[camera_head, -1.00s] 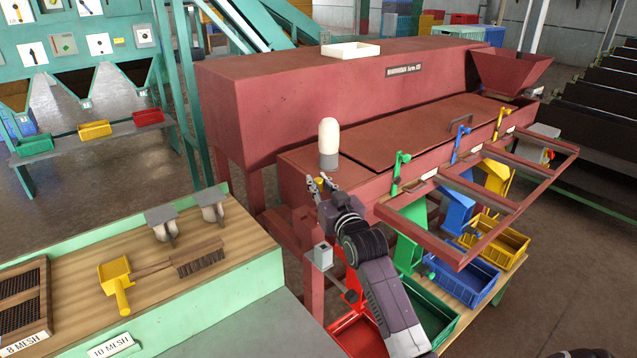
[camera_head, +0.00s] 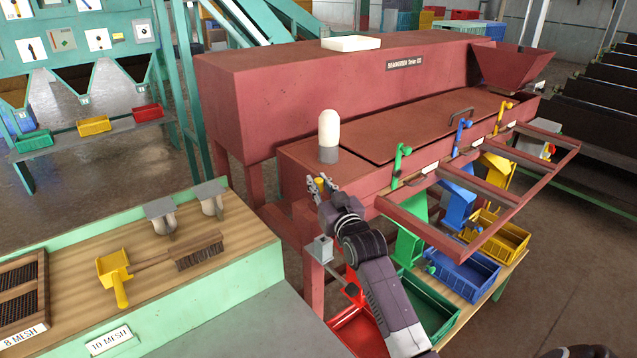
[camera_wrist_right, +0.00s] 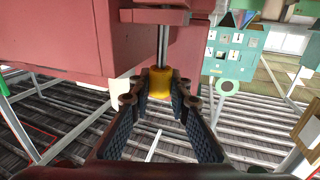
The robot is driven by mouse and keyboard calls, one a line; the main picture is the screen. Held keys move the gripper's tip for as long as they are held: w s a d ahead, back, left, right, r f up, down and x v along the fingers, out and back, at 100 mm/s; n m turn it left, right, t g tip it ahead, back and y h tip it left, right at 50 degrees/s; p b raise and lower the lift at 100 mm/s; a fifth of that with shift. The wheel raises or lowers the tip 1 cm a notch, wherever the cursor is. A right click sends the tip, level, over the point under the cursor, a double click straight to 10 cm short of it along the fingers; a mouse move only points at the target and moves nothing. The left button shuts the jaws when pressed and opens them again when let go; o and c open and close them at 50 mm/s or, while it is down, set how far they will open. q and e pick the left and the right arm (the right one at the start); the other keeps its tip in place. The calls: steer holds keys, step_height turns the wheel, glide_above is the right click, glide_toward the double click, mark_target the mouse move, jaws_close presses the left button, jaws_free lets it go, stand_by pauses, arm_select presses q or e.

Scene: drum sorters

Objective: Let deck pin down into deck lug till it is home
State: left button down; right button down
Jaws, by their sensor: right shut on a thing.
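My right gripper (camera_head: 320,187) is at the near left corner of the red machine, below the white dome. It is shut on the deck pin's yellow head (camera_wrist_right: 160,80); the yellow also shows small between the fingers in the head view (camera_head: 319,183). In the right wrist view the pin's steel shaft (camera_wrist_right: 162,45) runs from the yellow head toward a red plate (camera_wrist_right: 143,16) of the machine. I cannot tell surely whether this plate is the deck lug, or whether the shaft is inside or beside it.
The white dome (camera_head: 329,130) stands on the red machine (camera_head: 290,95) close to my right gripper. A grey box (camera_head: 320,249) sits below the gripper. Green (camera_head: 409,230), blue and yellow chutes stand to the right. A bench (camera_head: 225,225) with tools is at left.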

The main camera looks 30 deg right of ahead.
steer(key=shift+f, duration=0.25)
steer(key=c, duration=1.7)
jaws_free()
steer(key=shift+c, duration=0.2)
steer(key=shift+s, duration=0.1)
steer(key=v, duration=1.1)
steer(key=shift+s+a, duration=0.2)
steer(key=shift+s, duration=0.2)
